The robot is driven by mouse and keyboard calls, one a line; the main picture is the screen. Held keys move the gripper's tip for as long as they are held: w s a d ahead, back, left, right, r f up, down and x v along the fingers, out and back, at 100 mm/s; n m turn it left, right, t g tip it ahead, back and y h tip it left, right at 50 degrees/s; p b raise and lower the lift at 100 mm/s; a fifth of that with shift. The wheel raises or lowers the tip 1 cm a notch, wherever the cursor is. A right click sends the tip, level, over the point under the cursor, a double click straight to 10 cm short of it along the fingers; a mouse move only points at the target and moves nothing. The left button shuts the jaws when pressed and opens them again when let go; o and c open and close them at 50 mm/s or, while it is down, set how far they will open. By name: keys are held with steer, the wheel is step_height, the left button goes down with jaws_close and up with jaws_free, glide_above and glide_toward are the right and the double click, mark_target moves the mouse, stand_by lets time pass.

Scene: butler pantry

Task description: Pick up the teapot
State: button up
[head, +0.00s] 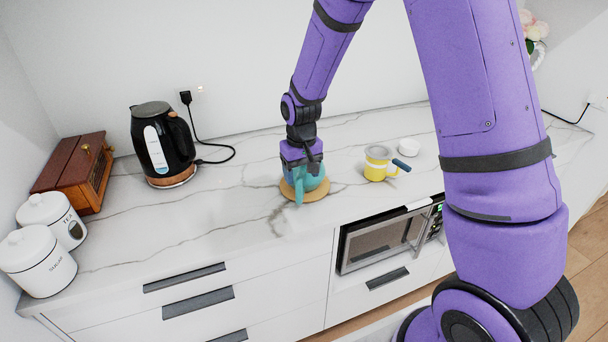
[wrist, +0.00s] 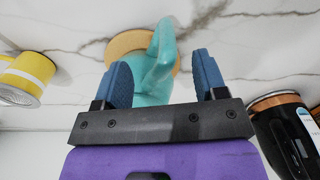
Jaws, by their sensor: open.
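The teal teapot (head: 311,183) stands on a round wooden trivet (head: 287,191) on the marble counter. My gripper (head: 303,172) is directly above and over the teapot and hides its top in the head view. In the wrist view my gripper (wrist: 161,82) is open, with its two blue fingers apart. The teapot (wrist: 157,66) shows between and beyond the fingers, with a slanting teal part rising toward the top. The trivet (wrist: 127,43) is partly hidden behind it. I cannot tell whether a finger touches the teapot.
A yellow and white mug (head: 376,164) and a small white bowl (head: 409,147) stand to the right, with a blue-ended object (head: 401,165) by the mug. A black kettle (head: 162,146), wooden box (head: 76,172) and white canisters (head: 39,262) stand left. The counter left of the trivet is clear.

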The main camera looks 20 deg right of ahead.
steer(key=shift+f, duration=2)
steer(key=shift+c, duration=0.4)
